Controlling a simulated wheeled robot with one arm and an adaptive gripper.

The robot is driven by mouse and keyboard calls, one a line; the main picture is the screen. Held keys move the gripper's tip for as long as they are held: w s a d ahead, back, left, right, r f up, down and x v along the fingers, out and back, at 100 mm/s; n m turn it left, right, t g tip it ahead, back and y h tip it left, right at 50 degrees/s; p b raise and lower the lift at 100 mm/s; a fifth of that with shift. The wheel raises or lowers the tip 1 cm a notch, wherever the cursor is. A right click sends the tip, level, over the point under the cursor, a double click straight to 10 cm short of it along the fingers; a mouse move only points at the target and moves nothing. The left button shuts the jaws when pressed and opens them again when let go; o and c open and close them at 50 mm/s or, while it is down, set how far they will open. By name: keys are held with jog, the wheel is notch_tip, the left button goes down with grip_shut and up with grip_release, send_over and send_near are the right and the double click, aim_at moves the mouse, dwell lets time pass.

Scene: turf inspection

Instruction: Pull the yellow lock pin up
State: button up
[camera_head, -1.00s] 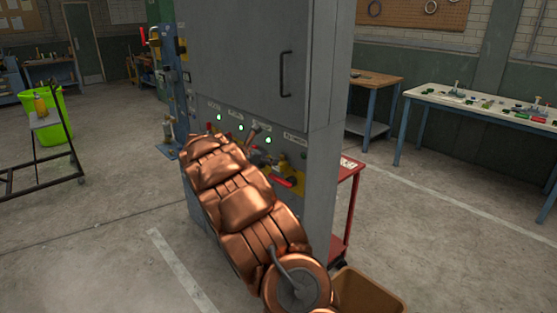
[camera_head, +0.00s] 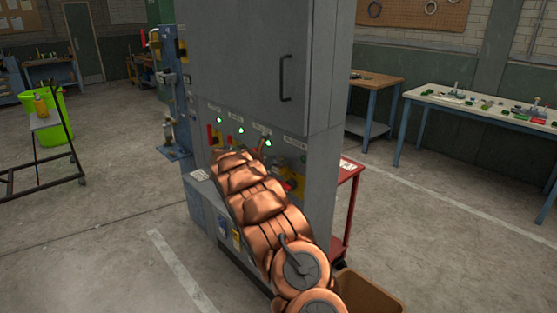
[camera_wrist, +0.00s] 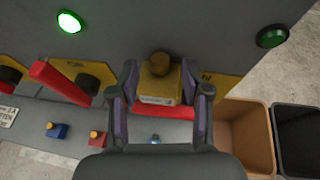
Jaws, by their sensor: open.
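In the wrist view, a yellow block with a pale label (camera_wrist: 156,97) sits between my gripper's fingers. A rounded dark-yellow knob (camera_wrist: 159,64), which looks like the lock pin's head, stands at its far end. My gripper (camera_wrist: 158,77) is open, with one finger on each side of the block. I cannot tell whether either finger touches it. A red bar (camera_wrist: 178,113) crosses just below the block, partly hidden by the fingers. In the head view, my copper-coloured arm hides the block and most of my gripper in front of the grey cabinet (camera_head: 235,60).
A slanted red handle (camera_wrist: 60,83) is left of my gripper. Small blue (camera_wrist: 57,131) and red (camera_wrist: 97,137) parts sit on the ledge below. A brown bin (camera_wrist: 247,135) and a dark bin (camera_wrist: 300,140) stand at right. A red cart (camera_head: 350,185) stands beside the cabinet.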

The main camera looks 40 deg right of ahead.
jog(key=shift+d+f, duration=0.1)
jog(key=shift+d, duration=0.25)
jog(key=shift+c, duration=0.4)
grip_shut()
